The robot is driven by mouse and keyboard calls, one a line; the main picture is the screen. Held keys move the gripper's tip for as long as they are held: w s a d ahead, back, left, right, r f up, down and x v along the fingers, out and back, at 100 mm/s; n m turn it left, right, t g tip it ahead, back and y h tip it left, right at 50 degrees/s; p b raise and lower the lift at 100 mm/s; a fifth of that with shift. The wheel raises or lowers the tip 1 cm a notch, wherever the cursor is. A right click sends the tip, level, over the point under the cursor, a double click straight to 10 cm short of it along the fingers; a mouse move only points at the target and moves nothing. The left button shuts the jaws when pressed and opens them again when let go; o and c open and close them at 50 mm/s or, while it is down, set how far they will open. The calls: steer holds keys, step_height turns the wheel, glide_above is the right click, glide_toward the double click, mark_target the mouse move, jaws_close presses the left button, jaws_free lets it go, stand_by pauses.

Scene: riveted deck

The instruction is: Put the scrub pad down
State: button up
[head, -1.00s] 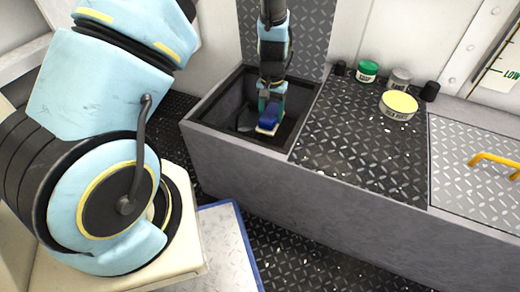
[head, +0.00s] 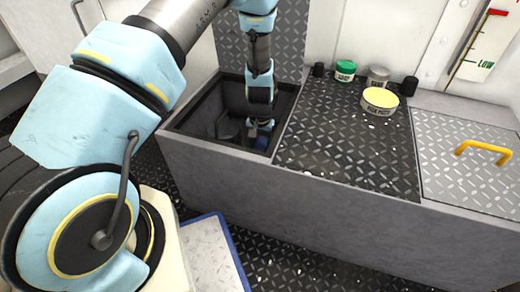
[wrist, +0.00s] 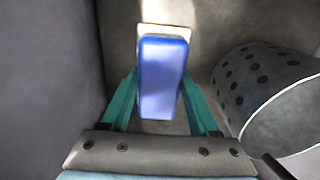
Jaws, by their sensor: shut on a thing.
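The scrub pad (wrist: 163,78) is a blue block with a pale cream layer at its far end in the wrist view. My gripper (wrist: 160,92) is shut on it, with a teal finger on each side. In the head view my gripper (head: 259,130) reaches down inside the dark open well (head: 215,144) at the left end of the grey counter. Only a small blue part of the pad (head: 262,142) shows there, low in the well. Whether the pad touches the well's floor cannot be told.
A grey cylinder with dark dots (wrist: 262,85) lies close right of the pad. Right of the well is a black diamond-plate top (head: 345,135) with a yellow-topped tin (head: 380,100), a green-lidded jar (head: 345,71) and a grey-lidded jar (head: 378,77). A yellow-handled hatch (head: 455,185) is further right.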

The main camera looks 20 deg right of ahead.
mark_target(260, 147)
steer(key=o, duration=1.3)
steer(key=shift+f, duration=0.1)
step_height(260, 147, up, 12)
steer(key=p, duration=0.4)
steer(key=w+a+r+n, duration=0.3)
steer(key=a+r, duration=1)
steer(key=a, duration=0.2)
steer(key=s+a+r+n, duration=0.1)
steer(key=s+a+r, duration=0.1)
steer(key=a, duration=0.3)
steer(key=s+a+r+n+t, duration=0.1)
steer(key=s+a+r+n, duration=0.1)
steer(key=a, duration=0.4)
steer(key=s+a+r+n, duration=0.1)
steer(key=s+a+r, duration=0.2)
steer(key=a+r, duration=0.2)
steer(key=shift+s+a+r+t, duration=0.3)
steer(key=shift+s+a+r, duration=0.1)
steer(key=shift+a, duration=0.15)
